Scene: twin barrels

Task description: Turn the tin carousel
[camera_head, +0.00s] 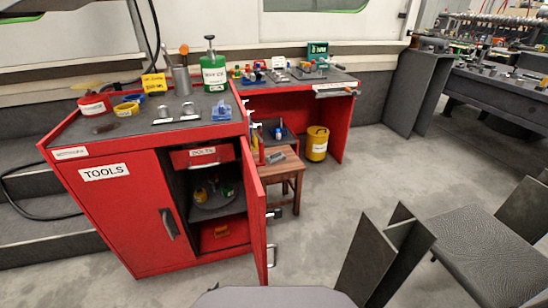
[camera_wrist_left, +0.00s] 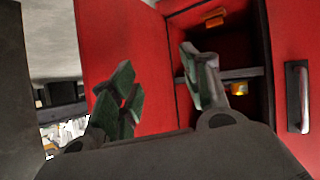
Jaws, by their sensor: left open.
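The tin carousel (camera_head: 214,207) is a round grey turntable on the middle shelf inside the red cabinet, below the drawer labelled BOLTS. Several small tins (camera_head: 201,194) with yellow, green and red parts stand on it. In the left wrist view, which is upside down, a yellow tin (camera_wrist_left: 239,89) shows beyond the right finger; the turntable is mostly hidden. My left gripper (camera_wrist_left: 158,82) is open and empty, with one finger in front of the red door and the other in front of the dark cabinet opening. I cannot make it out in the head view. My right gripper is not in view.
The open cabinet door (camera_head: 254,207) stands out to the right of the opening. A wooden stool (camera_head: 282,168) is behind it. The drawer (camera_head: 200,153) sits above the tins. Dark metal panels (camera_head: 368,260) stand at the front right. Grey floor (camera_head: 340,200) lies clear between.

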